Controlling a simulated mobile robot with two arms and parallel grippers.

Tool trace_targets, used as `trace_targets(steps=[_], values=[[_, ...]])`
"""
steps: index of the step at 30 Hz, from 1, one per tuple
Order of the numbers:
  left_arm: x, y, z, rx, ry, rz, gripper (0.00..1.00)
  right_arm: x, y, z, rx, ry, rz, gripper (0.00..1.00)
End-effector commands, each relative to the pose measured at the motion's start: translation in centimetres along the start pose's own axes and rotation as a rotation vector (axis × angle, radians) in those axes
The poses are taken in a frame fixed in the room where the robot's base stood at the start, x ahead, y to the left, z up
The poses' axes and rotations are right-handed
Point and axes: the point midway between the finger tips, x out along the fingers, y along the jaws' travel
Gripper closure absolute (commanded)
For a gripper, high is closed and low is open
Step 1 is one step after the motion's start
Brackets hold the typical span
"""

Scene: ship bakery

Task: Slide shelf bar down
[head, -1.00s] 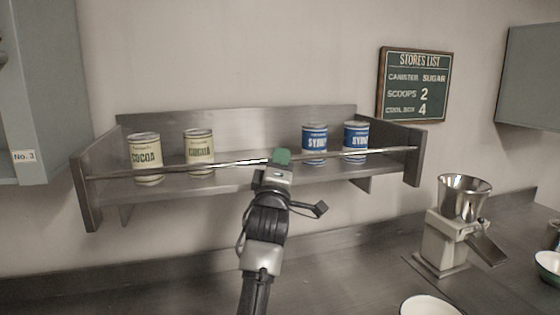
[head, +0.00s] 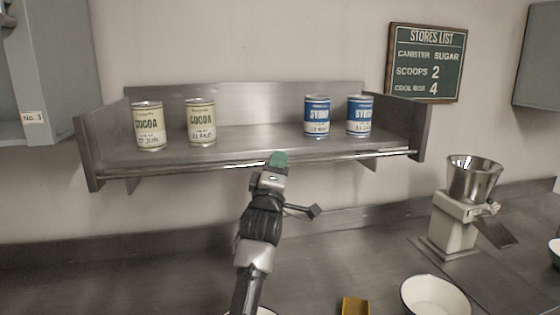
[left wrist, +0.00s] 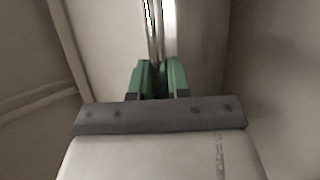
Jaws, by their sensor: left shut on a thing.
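The shelf bar (head: 340,157) is a thin metal rod along the front of the steel wall shelf (head: 245,140). It lies low, at about the height of the shelf's front edge, below the fronts of the cans. My left gripper (head: 278,160), with green fingertips, is shut on the bar near its middle. In the left wrist view the bar (left wrist: 154,30) runs between the green fingers (left wrist: 158,80). My right gripper is not in view.
Two cocoa cans (head: 149,126) stand at the shelf's left and two blue syrup cans (head: 317,117) at its right. A grinder with a metal hopper (head: 474,180) and a white bowl (head: 435,297) are on the counter at right. A stores list board (head: 427,63) hangs above.

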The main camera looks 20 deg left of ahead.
Motion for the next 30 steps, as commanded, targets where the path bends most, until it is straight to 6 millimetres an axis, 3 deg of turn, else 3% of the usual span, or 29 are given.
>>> trace_targets(steps=[5, 6, 11, 22, 30], values=[[0.1, 0.1, 0.0, 0.0, 0.0, 0.001, 1.0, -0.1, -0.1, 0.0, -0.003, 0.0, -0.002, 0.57], [0.1, 0.1, 0.0, 0.001, 0.0, 0.001, 0.82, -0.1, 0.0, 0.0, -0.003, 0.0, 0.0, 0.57], [0.1, 0.1, 0.0, 0.001, 0.0, 0.001, 0.59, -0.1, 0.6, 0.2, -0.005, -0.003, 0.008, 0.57], [-0.7, 0.0, 0.0, 0.001, 0.0, 0.002, 0.59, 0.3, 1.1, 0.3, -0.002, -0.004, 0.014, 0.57], [-5.4, -0.3, 0.1, -0.001, 0.0, 0.002, 0.59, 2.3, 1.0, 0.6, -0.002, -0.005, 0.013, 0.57]])
